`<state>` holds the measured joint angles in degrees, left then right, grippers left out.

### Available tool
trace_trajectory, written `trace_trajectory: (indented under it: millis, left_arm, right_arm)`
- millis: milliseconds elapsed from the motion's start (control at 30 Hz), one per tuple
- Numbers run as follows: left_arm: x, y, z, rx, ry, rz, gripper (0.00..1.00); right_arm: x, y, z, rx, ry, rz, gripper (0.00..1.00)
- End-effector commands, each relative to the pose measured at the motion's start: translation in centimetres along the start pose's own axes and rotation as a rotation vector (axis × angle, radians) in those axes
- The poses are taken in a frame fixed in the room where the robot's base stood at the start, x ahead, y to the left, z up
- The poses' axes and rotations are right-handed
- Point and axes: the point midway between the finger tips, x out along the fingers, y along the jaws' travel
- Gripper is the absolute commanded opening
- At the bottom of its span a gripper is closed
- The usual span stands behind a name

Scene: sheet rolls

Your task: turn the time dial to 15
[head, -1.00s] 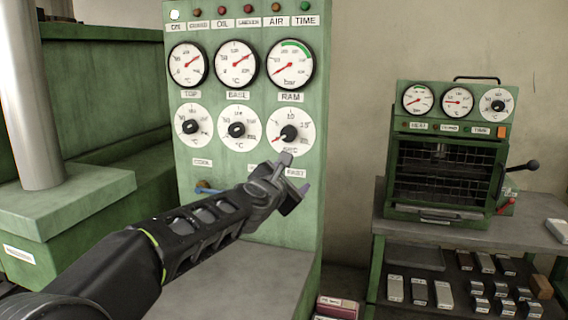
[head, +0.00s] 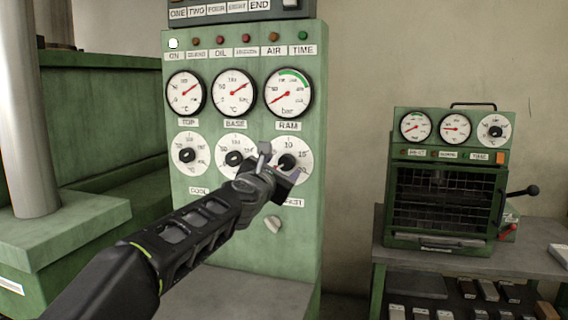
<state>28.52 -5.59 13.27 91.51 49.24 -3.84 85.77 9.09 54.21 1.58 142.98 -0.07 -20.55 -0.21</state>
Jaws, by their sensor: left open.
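The time dial (head: 303,147) is the right one of three round white dials on the green control panel (head: 246,42), under the RAM gauge. Numbers 10 and 15 show on its upper and right side. Its black knob (head: 287,162) is partly hidden by my gripper, and I cannot read its setting. My left gripper (head: 279,169) is open, with its fingers at the left and lower right of the knob. I cannot tell whether they touch it. My right gripper is not in view.
Two more dials, TOP (head: 187,155) and BASE (head: 234,158), sit to the left, with gauges above. A pale knob (head: 273,225) is below my gripper. A green oven (head: 445,180) stands on a grey table at the right.

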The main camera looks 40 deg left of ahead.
Motion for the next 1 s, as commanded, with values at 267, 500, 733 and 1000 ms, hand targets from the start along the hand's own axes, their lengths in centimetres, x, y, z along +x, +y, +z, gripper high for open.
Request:
trace_trajectory:
  millis: [267, 500, 733, 1000]
  left_arm:
    - [2.9, 0.0, 0.0, -0.001, 0.0, 0.0, 0.59]
    - [3.0, 0.0, 0.0, 0.0, 0.0, 0.0, 0.59]
    - [3.0, 0.0, 0.0, 0.0, 0.0, 0.0, 0.43]
    - [3.0, 0.0, 0.0, 0.0, 0.0, 0.0, 0.21]
  right_arm:
    - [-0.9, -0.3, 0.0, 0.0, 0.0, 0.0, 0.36]
    - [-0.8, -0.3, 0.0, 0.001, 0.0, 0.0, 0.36]
    - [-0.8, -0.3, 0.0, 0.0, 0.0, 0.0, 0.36]
    - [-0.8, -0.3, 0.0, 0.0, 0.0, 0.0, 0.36]
